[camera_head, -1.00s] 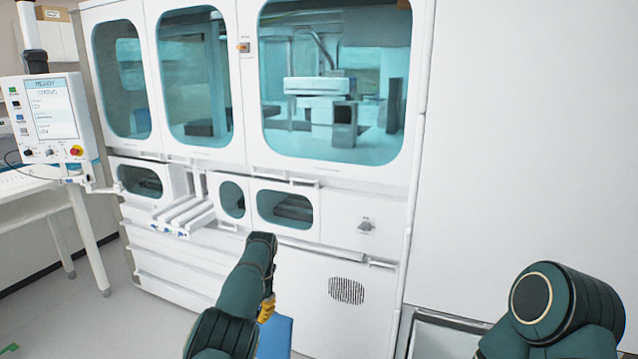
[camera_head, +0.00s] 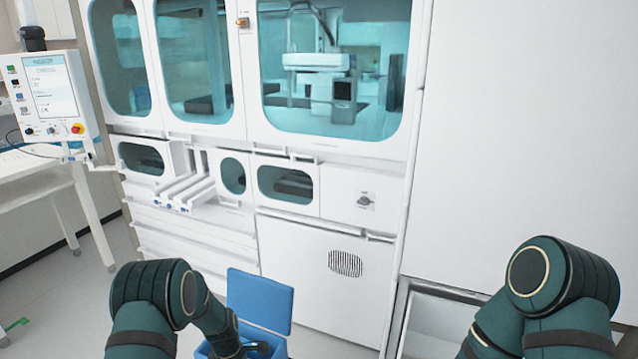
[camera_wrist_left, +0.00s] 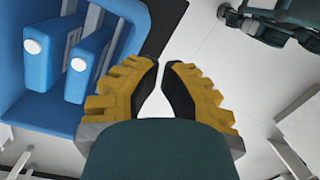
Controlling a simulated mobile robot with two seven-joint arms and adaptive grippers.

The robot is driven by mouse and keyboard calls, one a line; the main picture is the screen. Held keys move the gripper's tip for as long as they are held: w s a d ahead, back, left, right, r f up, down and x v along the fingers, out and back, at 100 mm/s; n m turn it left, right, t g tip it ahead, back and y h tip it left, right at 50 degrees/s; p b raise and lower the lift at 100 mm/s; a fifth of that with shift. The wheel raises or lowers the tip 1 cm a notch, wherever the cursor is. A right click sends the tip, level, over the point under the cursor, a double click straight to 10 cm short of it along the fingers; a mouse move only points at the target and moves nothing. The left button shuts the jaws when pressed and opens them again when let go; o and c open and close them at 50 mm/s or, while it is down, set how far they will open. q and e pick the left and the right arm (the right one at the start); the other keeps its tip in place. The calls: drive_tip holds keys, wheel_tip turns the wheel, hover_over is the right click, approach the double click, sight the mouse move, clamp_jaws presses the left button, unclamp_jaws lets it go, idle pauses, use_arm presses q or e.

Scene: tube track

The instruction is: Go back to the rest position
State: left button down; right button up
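My left gripper (camera_wrist_left: 162,64) shows in the left wrist view, with yellow fingers and dark pads. Its tips come almost together, with nothing between them. In the head view my left arm hangs low at the bottom, its hand end beside a blue box (camera_head: 278,346); the fingers are hidden there. My right arm is bent at the lower right of the head view, and its gripper is out of view.
The blue box has a raised blue panel (camera_head: 260,301); the wrist view shows blue pieces with white round ends (camera_wrist_left: 88,65) inside. A white machine (camera_head: 310,250) with teal windows stands ahead. A control panel (camera_head: 48,97) stands at left. A pale open-topped bin (camera_head: 440,322) is at lower right.

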use_arm(q)
drive_tip(key=s+d+r+m+t+h, duration=0.1)
drive_tip(key=s+d+r+m, duration=0.1)
drive_tip(key=s+d+m, duration=0.3)
drive_tip(key=s+d+r+m+t+h, duration=0.1)
drive_tip(key=s+d+m, duration=0.4)
drive_tip(key=s+m, duration=0.6)
drive_tip(key=s, duration=0.6)
drive_tip(key=shift+s+d+r+t, duration=0.3)
drive_tip(key=shift+s+d+r, duration=0.05)
drive_tip(key=shift+d+r, duration=0.05)
idle(0.3)
